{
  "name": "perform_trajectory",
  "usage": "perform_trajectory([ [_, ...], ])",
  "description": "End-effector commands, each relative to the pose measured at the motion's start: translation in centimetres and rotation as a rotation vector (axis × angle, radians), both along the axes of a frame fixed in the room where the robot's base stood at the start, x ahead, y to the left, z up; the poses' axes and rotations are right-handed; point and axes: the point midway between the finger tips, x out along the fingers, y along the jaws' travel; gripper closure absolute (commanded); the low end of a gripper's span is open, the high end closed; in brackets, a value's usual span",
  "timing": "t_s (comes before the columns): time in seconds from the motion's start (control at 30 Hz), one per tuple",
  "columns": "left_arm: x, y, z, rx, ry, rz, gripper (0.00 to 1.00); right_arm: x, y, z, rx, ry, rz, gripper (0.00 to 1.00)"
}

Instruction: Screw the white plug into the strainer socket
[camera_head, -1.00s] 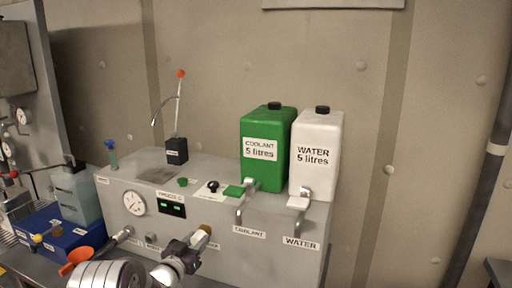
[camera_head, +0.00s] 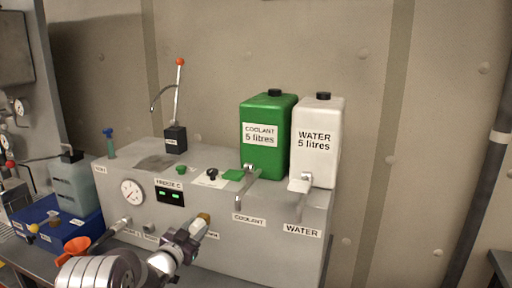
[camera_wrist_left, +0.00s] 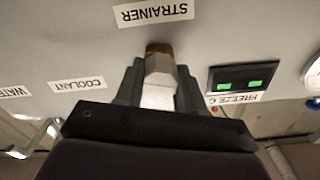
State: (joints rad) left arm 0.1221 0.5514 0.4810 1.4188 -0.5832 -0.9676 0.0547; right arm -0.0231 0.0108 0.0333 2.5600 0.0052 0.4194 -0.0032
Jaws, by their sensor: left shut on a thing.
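My left gripper (camera_head: 200,226) is at the front panel of the grey machine, beside the STRAINER label, which it partly covers. In the left wrist view its two fingers (camera_wrist_left: 158,80) are shut on the white plug (camera_wrist_left: 159,88), one on each side. The brass-coloured strainer socket (camera_wrist_left: 158,48) shows just beyond the plug, in line with it. The plug's end appears to meet the socket; how deep it sits is hidden. In the head view the brass socket (camera_head: 204,217) shows at the fingertips. My right gripper is not in view.
A green coolant can (camera_head: 267,135) and a white water can (camera_head: 316,140) stand on the machine, with taps below. A gauge (camera_head: 132,192) and a FREEZE C display (camera_head: 170,197) are left of the gripper.

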Motion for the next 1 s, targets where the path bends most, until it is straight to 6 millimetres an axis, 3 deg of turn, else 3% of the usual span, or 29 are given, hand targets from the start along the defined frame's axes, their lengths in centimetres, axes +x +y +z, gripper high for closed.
perform_trajectory([
  [0.33, 0.0, 0.0, -0.4, 0.162, -0.059, 0.0, 1.0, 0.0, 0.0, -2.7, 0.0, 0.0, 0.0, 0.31],
  [0.77, 0.0, 0.0, 0.0, 0.213, -0.076, 0.0, 1.0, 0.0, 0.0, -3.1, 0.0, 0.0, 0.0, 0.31],
  [1.0, 0.0, 0.0, -0.4, 0.293, -0.107, 0.0, 1.0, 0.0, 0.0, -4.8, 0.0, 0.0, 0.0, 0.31],
])
